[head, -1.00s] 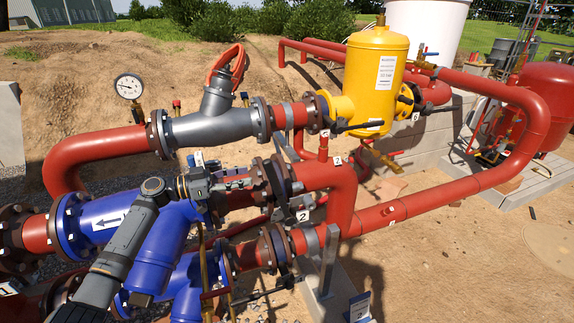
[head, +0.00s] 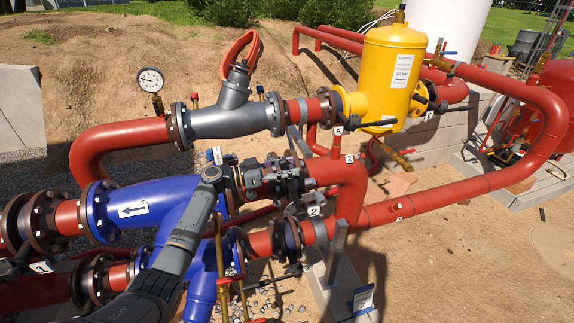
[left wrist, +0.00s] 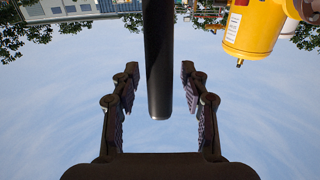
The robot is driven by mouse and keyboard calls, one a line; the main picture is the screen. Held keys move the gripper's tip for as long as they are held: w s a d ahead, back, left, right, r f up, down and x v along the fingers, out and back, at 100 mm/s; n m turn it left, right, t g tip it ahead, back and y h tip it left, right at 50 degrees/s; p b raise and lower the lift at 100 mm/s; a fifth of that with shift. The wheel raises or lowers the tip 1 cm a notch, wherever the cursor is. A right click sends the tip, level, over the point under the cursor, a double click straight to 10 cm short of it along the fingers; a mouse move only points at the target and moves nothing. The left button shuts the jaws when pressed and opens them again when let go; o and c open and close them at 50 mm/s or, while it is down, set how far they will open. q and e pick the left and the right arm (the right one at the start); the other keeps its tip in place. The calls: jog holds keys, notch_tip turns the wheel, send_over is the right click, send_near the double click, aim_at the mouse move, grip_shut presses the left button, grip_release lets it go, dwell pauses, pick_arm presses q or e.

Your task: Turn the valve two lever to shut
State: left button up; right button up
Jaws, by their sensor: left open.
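My left gripper (head: 282,178) reaches in over the blue pipework to the flanged joint on the middle red pipe, close to a tag marked 2 (head: 314,210). In the left wrist view the gripper (left wrist: 160,90) is open, one finger on each side of a black lever (left wrist: 159,65). The lever's rounded end lies between the fingers, with a visible gap on both sides. In the head view my gripper and the flanges hide most of this lever, so I cannot tell its angle there. My right gripper is in neither view.
A grey valve body with a red handwheel (head: 238,58) stands behind my gripper. A yellow vessel (head: 391,75) is to its right, with another black lever nearby. A pressure gauge (head: 151,79) rises at the left. Blue pipes (head: 155,212) lie beneath my arm. Open dirt lies at right.

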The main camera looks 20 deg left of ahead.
pick_arm(q)
jog(key=c, duration=0.7)
jog(key=shift+c, duration=1.1)
grip_shut()
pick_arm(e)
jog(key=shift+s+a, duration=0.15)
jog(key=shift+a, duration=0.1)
pick_arm(q)
jog(key=shift+d, duration=0.1)
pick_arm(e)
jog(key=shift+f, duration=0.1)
pick_arm(q)
jog(key=w+d+y, duration=0.1)
jog(key=w+d+g, duration=0.1)
jog(key=d, duration=0.1)
jog(key=w+d+y+b, duration=0.1)
jog(key=shift+w+d+r+g+y, duration=0.2)
jog(key=shift+d+r+g+y, duration=0.1)
jog(key=shift+d, duration=0.1)
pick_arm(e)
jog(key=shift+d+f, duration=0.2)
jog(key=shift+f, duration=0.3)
